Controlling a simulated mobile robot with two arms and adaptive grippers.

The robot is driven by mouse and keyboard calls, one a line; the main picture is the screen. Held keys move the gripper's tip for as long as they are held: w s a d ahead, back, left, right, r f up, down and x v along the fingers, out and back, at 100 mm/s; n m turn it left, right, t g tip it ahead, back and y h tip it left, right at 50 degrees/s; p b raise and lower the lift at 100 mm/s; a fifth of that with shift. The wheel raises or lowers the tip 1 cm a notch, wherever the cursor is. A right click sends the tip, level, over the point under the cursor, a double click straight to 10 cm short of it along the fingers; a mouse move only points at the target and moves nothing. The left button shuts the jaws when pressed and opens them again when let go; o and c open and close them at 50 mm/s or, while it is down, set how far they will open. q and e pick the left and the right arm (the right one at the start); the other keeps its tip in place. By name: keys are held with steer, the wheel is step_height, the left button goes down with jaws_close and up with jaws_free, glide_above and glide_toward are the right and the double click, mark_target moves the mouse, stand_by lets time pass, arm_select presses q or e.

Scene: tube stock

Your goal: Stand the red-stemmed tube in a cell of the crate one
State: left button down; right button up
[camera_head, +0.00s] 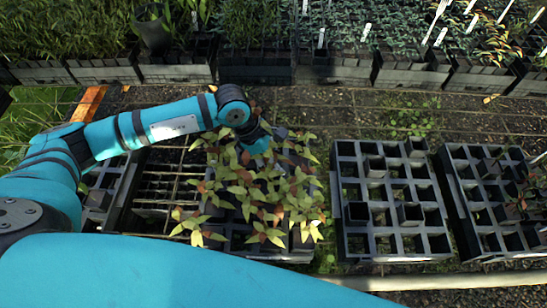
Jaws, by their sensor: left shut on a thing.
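My left gripper (259,146) reaches down from the teal arm into leafy plants (265,190) with yellow-green and reddish leaves. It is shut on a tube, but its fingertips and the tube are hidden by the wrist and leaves. I cannot pick out a red stem. The plants stand over a dark crate (290,254) in the middle. To its right is a black crate (349,187) with many open cells and several small black pots (375,166) in some of them. I cannot tell which crate is crate one. My right gripper is not in view.
Another black crate (462,198) with pots and a few plants stands at the right. A grid tray (160,190) and another crate (103,190) lie at the left, partly behind my arm. Planted crates (265,68) line the back. Bare ground (340,115) lies between the rows.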

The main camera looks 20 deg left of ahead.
arm_select(q)
steer(key=shift+f+b, duration=0.25)
steer(key=shift+b, duration=0.2)
steer(key=c, duration=1)
jaws_free()
steer(key=o, duration=0.4)
steer(key=shift+s, duration=0.1)
steer(key=v, duration=1.2)
steer(key=shift+r, duration=0.1)
steer(key=shift+w, duration=0.2)
